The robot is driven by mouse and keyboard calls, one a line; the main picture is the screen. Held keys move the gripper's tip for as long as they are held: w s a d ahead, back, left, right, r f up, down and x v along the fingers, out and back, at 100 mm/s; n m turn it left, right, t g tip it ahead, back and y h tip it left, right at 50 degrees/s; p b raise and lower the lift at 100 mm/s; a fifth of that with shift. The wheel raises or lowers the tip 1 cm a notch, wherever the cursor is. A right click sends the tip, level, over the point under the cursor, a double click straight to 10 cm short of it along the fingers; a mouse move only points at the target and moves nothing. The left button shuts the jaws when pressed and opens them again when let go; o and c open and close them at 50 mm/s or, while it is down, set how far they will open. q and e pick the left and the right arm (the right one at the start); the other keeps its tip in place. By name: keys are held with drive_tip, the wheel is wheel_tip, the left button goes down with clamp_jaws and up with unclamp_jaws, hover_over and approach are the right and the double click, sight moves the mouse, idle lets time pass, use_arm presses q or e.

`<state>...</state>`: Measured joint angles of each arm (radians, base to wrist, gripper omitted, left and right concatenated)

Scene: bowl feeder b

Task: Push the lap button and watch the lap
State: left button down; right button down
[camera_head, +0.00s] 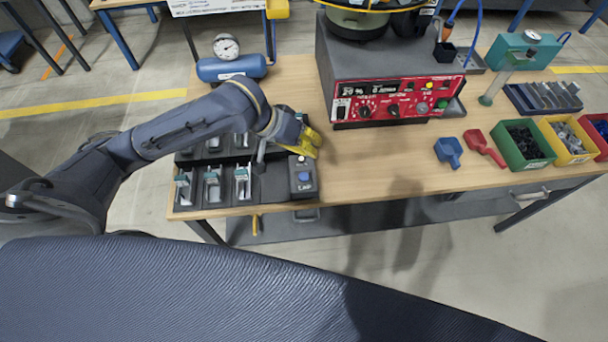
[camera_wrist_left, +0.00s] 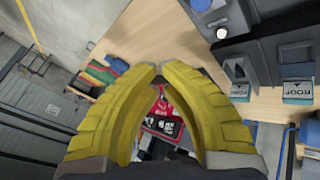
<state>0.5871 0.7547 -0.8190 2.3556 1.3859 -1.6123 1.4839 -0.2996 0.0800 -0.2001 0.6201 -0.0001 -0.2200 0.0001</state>
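A dark grey box (camera_head: 303,182) with a blue button (camera_head: 304,177) stands at the table's front edge, right of the black fixture trays. In the left wrist view the box (camera_wrist_left: 228,22) is at the upper right, its blue button (camera_wrist_left: 201,4) cut by the top edge. My left gripper (camera_head: 314,141) has yellow fingers and hovers just behind the box, apart from the button. In the left wrist view its fingertips (camera_wrist_left: 158,68) are almost together with nothing held between them. No lap label or lap reading is legible. My right gripper is not in view.
A red control panel (camera_head: 388,98) with displays, knobs and buttons fronts the bowl feeder. Black trays (camera_head: 212,188) with clear-fronted fixtures lie left of the box. A blue tank with gauge (camera_head: 230,66) stands behind them. Clear wood (camera_head: 375,160) lies right of the box.

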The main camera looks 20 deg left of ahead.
sight(309, 176)
use_arm(q)
drive_tip(key=shift+f, duration=4.4)
drive_tip(key=shift+f, duration=0.9)
drive_tip(key=shift+r, duration=0.9)
drive_tip(key=shift+r, duration=0.1)
drive_tip(key=shift+r, duration=2.4)
drive_tip(key=shift+w, duration=0.1)
